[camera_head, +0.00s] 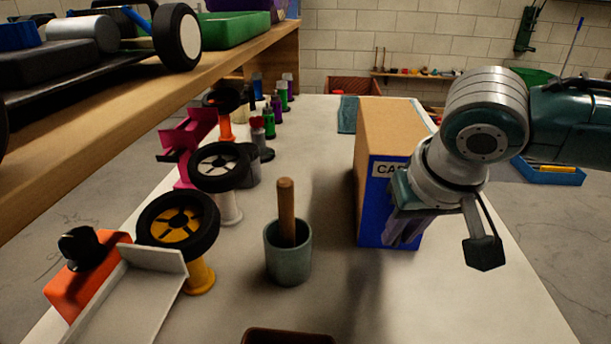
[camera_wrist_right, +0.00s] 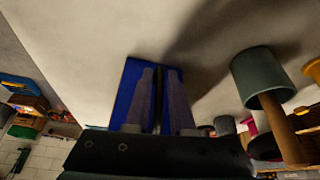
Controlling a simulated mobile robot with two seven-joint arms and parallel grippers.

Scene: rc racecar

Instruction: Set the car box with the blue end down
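The car box (camera_head: 390,128) is brown with a blue end and stands on the white table (camera_head: 335,310), right of centre. The blue end (camera_head: 374,222) faces me in the head view, with a pale label, partly hidden, near its top. My right gripper (camera_head: 403,230) points down in front of that end and hides part of it. In the right wrist view its two fingers (camera_wrist_right: 160,95) are close together with a narrow dark gap, seen against the blue face (camera_wrist_right: 130,88). I see nothing held between them; contact with the box is unclear. My left gripper is out of view.
A grey-green cup (camera_head: 288,262) with a wooden handle stands left of the box. Wheels on stands (camera_head: 180,228) and coloured parts line the table's left side. A wooden shelf (camera_head: 215,75) hangs over them. A dark tray edge (camera_head: 287,336) shows at the front. Table right of the box looks clear.

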